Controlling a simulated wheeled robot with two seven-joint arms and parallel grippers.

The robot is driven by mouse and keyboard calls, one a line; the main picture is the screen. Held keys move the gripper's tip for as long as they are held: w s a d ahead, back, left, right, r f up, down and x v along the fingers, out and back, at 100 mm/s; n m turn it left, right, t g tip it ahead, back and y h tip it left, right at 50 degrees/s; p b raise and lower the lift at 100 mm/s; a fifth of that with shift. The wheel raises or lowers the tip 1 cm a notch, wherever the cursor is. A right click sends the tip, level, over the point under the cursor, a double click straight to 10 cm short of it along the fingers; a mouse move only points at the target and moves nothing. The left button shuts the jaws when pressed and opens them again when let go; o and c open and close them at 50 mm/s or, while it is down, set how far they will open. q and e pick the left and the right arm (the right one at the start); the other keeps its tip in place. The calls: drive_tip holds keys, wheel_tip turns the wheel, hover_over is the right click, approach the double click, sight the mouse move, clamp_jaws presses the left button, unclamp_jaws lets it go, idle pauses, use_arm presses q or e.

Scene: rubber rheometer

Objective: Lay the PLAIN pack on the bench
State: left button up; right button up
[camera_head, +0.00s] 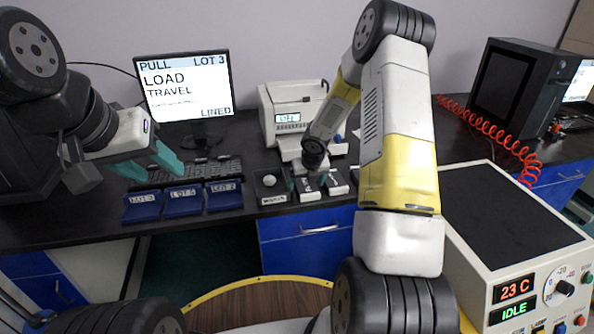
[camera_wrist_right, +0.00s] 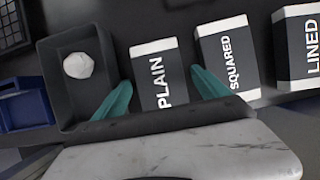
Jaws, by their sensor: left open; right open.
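The PLAIN pack (camera_wrist_right: 149,61) is a dark block with white ends and white lettering, lying on the bench (camera_head: 70,222) beside the SQUARED pack (camera_wrist_right: 226,52). The LINED pack (camera_wrist_right: 296,45) lies further right in the wrist view. My right gripper (camera_wrist_right: 161,80) is open, with one teal finger on each side of the PLAIN pack. I cannot tell whether the fingers touch it. In the head view the right gripper (camera_head: 306,183) is low over the packs and partly covers them. My left gripper (camera_head: 152,166) is open and empty above the bench at the left.
A dark tray (camera_head: 271,200) with a white lump stands left of the packs. Blue LOT bins (camera_head: 183,207) stand further left, before a keyboard (camera_head: 200,168) and a monitor (camera_head: 187,85). A white instrument (camera_head: 290,105) stands behind. A console (camera_head: 520,306) reading 23 C is at right.

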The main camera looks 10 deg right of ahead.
drive_tip(key=s+r+m+h, duration=0.1)
drive_tip(key=s+r+m, duration=0.45)
drive_tip(key=r, duration=0.55)
drive_tip(key=s+r+m+h, duration=0.1)
drive_tip(key=s+r+m, duration=0.45)
drive_tip(key=r, duration=0.55)
drive_tip(key=s+a+r+m+y, duration=0.1)
drive_tip(key=s+r+m, duration=0.2)
drive_tip(key=s+m, duration=0.4)
drive_tip(key=s+a+r+m+t+y, duration=0.1)
drive_tip(key=s+a+r+m, duration=0.1)
drive_tip(key=s+r+m, duration=0.2)
drive_tip(key=s+a+r+m+y, duration=0.1)
drive_tip(key=s+r+m, duration=0.3)
drive_tip(key=s+m, duration=0.7)
drive_tip(key=m+y, duration=0.1)
drive_tip(key=m, duration=0.1)
drive_tip(key=shift+a+r+m+t, duration=0.25)
drive_tip(key=shift+a+m+t, duration=0.15)
